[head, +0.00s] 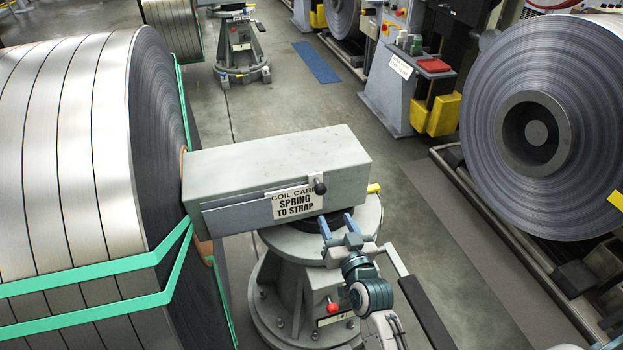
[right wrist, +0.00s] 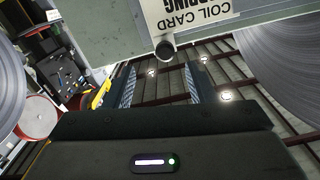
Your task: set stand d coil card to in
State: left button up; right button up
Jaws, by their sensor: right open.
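A grey-green box (head: 270,165) lies on top of the grey stand (head: 262,275), its left end close to the big strapped coil. On its front is a white label (head: 293,203) reading "COIL CARD SPRING TO STRAP", with a dark round knob (head: 319,186) at its upper right. The label (right wrist: 197,12) and knob (right wrist: 165,50) also show in the right wrist view. My right gripper (head: 337,224) is open and empty just below the knob. In the right wrist view, its two fingers (right wrist: 160,84) stand apart, with the knob beyond and between them. My left gripper is out of view.
A steel coil (head: 70,150) with green straps fills the left. Another large coil (head: 585,120) stands at the right beside dark rails. Open floor (head: 330,115) lies behind, with another stand (head: 240,50).

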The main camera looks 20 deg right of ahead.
aim_at(322, 193)
jog(key=w+p, duration=0.1)
jog(key=w, duration=0.2)
jog(key=w+r+p, duration=0.1)
jog(key=w, duration=0.2)
jog(key=w+p, duration=0.1)
jog(key=w, duration=0.2)
jog(key=shift+w+a+r, duration=0.15)
jog(key=shift+w+a, duration=0.2)
jog(key=shift+w+p, duration=0.3)
jog(key=shift+w, duration=0.2)
jog(key=shift+a, duration=0.1)
grip_shut()
